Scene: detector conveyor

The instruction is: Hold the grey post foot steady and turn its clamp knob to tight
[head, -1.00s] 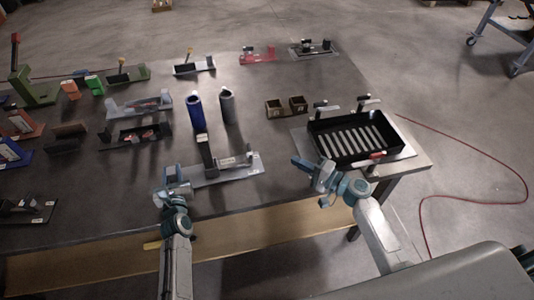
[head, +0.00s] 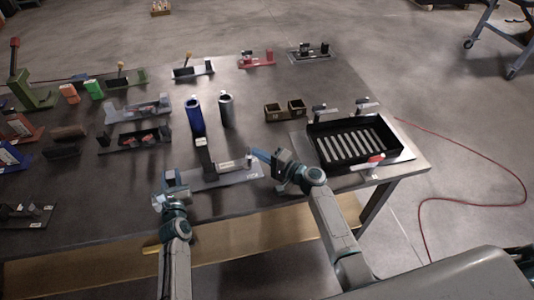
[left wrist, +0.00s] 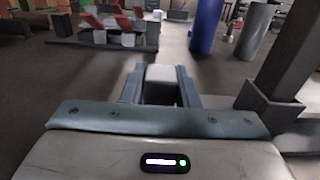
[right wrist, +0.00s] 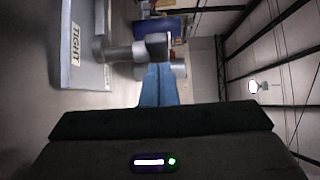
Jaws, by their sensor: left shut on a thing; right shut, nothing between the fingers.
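The grey post foot (head: 232,178) lies near the table's front edge, with a dark upright post (head: 204,155) on it. My left gripper (head: 170,182) is at the foot's left end. In the left wrist view its fingers (left wrist: 160,85) are shut on a grey block (left wrist: 160,73), with the post to the right. My right gripper (head: 260,156) is at the foot's right end. In the right wrist view its fingers (right wrist: 160,82) are shut and empty, close to the dark end of the clamp knob (right wrist: 156,46); I cannot tell if they touch. A TIGHT label (right wrist: 76,55) shows on the foot.
A black ribbed tray (head: 397,165) stands on a metal plate to the right of my right gripper. A blue cylinder (head: 195,115) and a grey cylinder (head: 226,110) stand behind the foot. Several fixtures fill the table's left side and back.

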